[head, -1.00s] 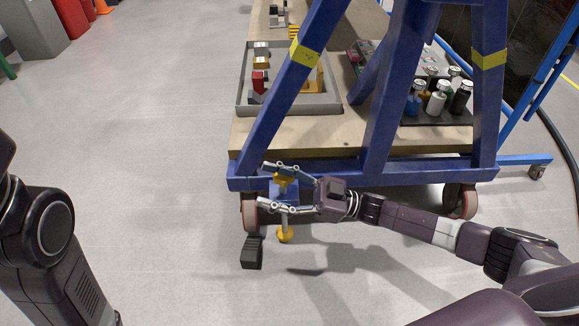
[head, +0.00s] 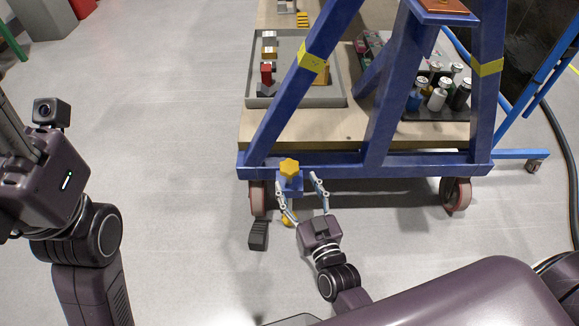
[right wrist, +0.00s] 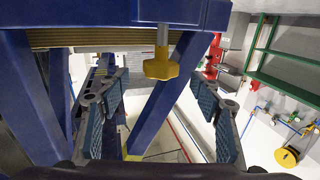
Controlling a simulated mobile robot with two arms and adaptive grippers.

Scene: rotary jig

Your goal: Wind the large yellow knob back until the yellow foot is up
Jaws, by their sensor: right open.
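The large yellow knob (head: 289,168) is star-shaped and sits on top of a blue block (head: 290,184) at the front left corner of the blue frame. The yellow foot (head: 288,220) shows low beneath it, partly behind a finger; I cannot tell whether it touches the floor. My right gripper (head: 299,184) is open, its fingers spread either side of the block in the head view. My left gripper's fingers are not visible.
The blue frame (head: 370,173) stands on caster wheels (head: 456,194). A black pedal (head: 258,235) sticks out near the left caster. A grey tray (head: 252,91) and several bottles (head: 437,98) are on the wooden deck. The floor to the left is clear.

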